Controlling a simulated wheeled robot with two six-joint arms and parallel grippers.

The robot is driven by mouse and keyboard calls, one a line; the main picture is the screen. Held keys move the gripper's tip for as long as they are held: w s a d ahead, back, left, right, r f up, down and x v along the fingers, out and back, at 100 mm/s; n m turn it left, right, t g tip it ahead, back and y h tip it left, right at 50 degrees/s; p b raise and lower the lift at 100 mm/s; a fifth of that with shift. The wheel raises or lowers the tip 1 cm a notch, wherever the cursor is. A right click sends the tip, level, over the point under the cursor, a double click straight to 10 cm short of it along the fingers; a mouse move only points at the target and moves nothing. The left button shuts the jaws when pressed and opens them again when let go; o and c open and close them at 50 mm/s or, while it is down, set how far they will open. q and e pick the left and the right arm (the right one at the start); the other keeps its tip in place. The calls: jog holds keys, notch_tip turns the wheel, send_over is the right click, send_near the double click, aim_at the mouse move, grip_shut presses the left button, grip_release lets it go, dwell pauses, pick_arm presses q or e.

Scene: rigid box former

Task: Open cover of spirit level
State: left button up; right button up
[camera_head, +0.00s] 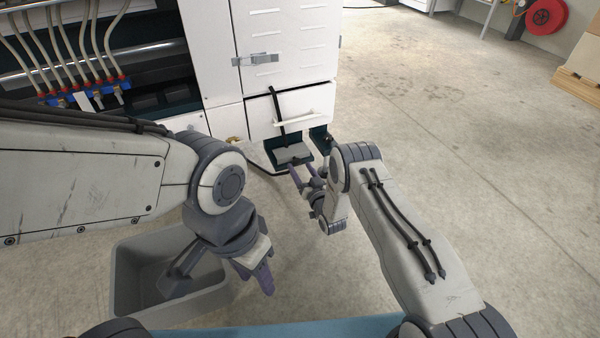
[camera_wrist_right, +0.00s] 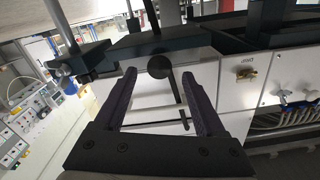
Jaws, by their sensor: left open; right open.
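I cannot clearly make out a spirit level or its cover in either view. In the head view my right gripper (camera_head: 300,178) is by the lower corner of the white machine (camera_head: 300,75), close to a dark foot piece (camera_head: 290,153) with a grey top. In the right wrist view the fingers of this gripper (camera_wrist_right: 163,100) are apart. A round black disc (camera_wrist_right: 159,67) and a thin dark rod show between or beyond them; contact cannot be told. My left gripper (camera_head: 258,275) is open, low beside the grey bin, with nothing visible in it.
The grey bin (camera_head: 135,290) stands on the floor at the lower left. The machine has a latch (camera_head: 255,60) and a pale handle (camera_head: 298,119) on its panels. Hoses with red fittings are at the upper left.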

jog(key=shift+b+x, duration=0.3)
jog(key=shift+x, duration=0.65)
grip_shut()
dwell(0.8)
